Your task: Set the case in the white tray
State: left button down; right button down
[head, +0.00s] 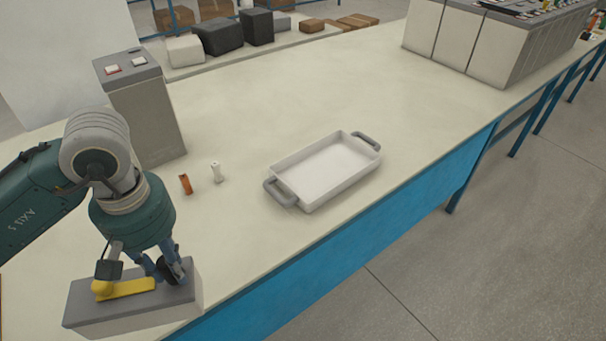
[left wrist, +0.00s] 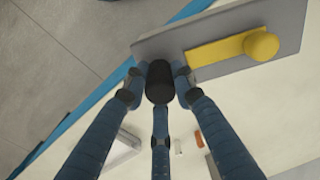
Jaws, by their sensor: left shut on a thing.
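The white tray (head: 328,172) with grey handles stands empty on the table, right of my left gripper; part of it shows in the left wrist view (left wrist: 124,146). My left gripper (head: 168,268) points down over a grey box with a yellow lever (head: 125,289) at the table's front edge. In the left wrist view its three blue fingers (left wrist: 159,82) are shut on a black cylinder (left wrist: 159,85). I cannot tell whether the cylinder touches the box, or whether it is the case. My right gripper is out of view.
A small orange piece (head: 186,184) and a small white piece (head: 216,172) stand between the gripper and the tray. A grey box with buttons (head: 140,110) stands behind. The table between is otherwise clear; its blue front edge is close.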

aim_at(317, 164)
jog(key=i, duration=0.65)
jog(key=i+z, duration=0.1)
jog(key=z, duration=1.1)
